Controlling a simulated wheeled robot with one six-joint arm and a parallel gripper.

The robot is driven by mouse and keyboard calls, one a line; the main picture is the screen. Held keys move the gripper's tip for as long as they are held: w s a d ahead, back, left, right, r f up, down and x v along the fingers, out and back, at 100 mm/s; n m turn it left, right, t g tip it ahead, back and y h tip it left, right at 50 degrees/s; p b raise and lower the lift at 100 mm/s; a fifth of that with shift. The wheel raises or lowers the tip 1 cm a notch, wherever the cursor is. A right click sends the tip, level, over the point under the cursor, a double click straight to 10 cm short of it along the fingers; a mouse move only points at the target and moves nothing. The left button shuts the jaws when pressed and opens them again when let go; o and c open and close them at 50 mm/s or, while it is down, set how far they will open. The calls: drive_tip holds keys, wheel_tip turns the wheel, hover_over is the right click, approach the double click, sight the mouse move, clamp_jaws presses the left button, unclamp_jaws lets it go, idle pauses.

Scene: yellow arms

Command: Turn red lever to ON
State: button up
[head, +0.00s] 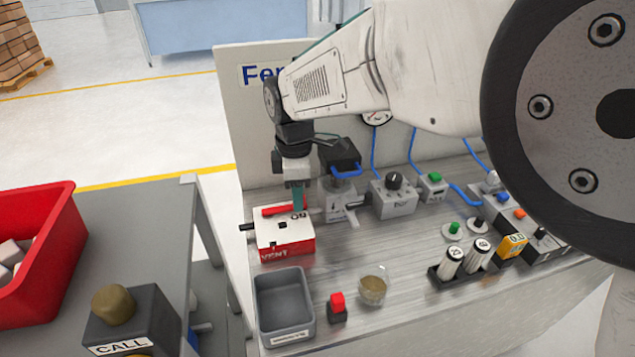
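The red lever (277,211) lies across the top of a small white and red box (284,237) marked VENT, at the left of the bench. The ON marking shows at the box's right end. My gripper (298,208) points down with its teal fingertips at the right end of the lever. Whether the fingers touch the lever is not clear. The gap between the fingers is hidden, so I cannot tell whether they are open or shut.
A grey bin (284,305), a red button block (337,307) and a glass dish (373,289) stand in front. A dark clamp-like device (342,160) and a knob box (394,196) stand right of the gripper. A red crate (40,255) sits on the left table.

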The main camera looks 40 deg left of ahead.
drive_tip(key=shift+w+d, duration=0.15)
drive_tip(key=shift+r, duration=0.15)
wheel_tip(320, 180, up, 8)
drive_tip(key=shift+f, duration=0.25)
idle(2.0)
